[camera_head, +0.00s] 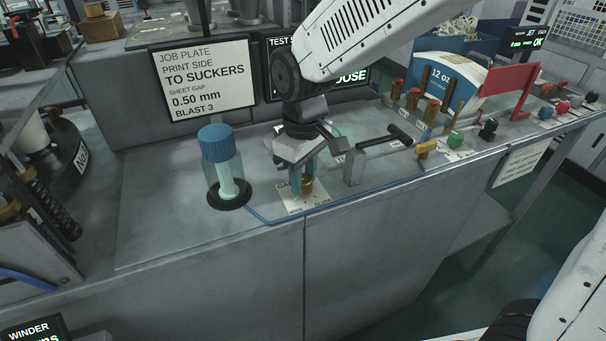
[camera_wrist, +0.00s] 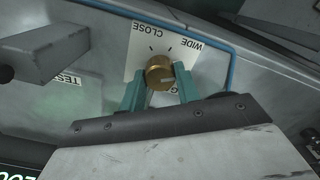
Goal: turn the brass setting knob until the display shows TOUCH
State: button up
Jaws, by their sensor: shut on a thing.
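The brass setting knob (camera_head: 307,186) stands on a white card marked WIDE and CLOSE (camera_wrist: 145,40). In the wrist view the knob (camera_wrist: 158,70) sits between the teal fingers of my gripper (camera_wrist: 160,82), which is shut on its sides. In the head view my gripper (camera_head: 306,178) points down over the knob and partly hides it. The dark display (camera_head: 352,77) behind my arm shows green-white letters ending in "OOSE"; its first part is hidden by my arm. The knob has a pale pointer mark on its face.
A blue-capped bottle (camera_head: 221,170) stands in a black ring left of my gripper. A black-handled lever (camera_head: 383,140) on a grey block is close on the right. A JOB PLATE sign (camera_head: 205,80) stands behind. Several coloured knobs and a red bracket (camera_head: 505,88) are farther right.

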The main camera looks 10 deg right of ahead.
jog(key=shift+m, duration=2)
jog(key=shift+r, duration=0.1)
jog(key=o, duration=1)
notch_tip(320, 180, up, 8)
jog(key=shift+f, duration=0.1)
